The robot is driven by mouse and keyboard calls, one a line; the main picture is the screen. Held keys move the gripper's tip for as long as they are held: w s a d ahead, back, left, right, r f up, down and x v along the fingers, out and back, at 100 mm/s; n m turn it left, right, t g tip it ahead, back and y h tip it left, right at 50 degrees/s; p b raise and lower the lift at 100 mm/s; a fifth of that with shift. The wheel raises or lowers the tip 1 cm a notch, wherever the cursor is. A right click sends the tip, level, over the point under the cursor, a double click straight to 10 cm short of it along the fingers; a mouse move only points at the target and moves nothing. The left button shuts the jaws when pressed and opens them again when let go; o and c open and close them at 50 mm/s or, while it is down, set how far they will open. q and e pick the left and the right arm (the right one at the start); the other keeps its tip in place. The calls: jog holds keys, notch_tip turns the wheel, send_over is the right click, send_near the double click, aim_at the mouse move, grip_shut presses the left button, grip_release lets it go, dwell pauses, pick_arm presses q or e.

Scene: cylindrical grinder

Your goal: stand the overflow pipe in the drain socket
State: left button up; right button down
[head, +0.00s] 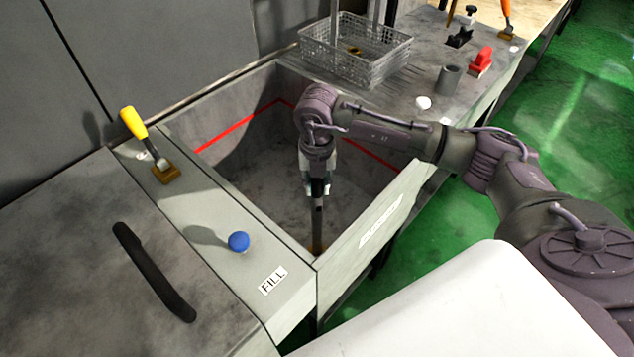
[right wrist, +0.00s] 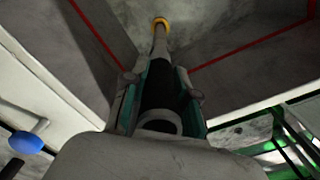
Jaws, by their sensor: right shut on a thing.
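The overflow pipe (head: 317,222) is a dark, slim tube held roughly upright inside the open tank, near its front corner. My right gripper (head: 317,190) is shut on its upper part. In the right wrist view the pipe's open top (right wrist: 158,125) is close to the camera, and the pipe runs away between the fingers. The brass drain socket (head: 318,248) is on the tank floor, and it shows as a yellow ring (right wrist: 161,20) at the pipe's far end. The two line up, but I cannot tell whether the pipe's lower end is inside the socket. My left gripper is not in view.
The tank (head: 215,190) has a red line around its inner walls. A wire basket (head: 355,55) stands behind it. A yellow-handled lever (head: 135,123) and a blue knob (head: 238,241) are on the left ledge. A grey cup (head: 449,78) and a red switch (head: 481,61) are at right.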

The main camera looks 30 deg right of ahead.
aim_at(317, 197)
jog(key=shift+f+b, duration=2)
jog(key=shift+f, duration=0.5)
dwell(0.8)
jog(key=shift+c, duration=1.7)
grip_release()
jog(key=shift+r, duration=0.1)
jog(key=shift+r+p, duration=3.3)
jog(key=shift+r, duration=1.6)
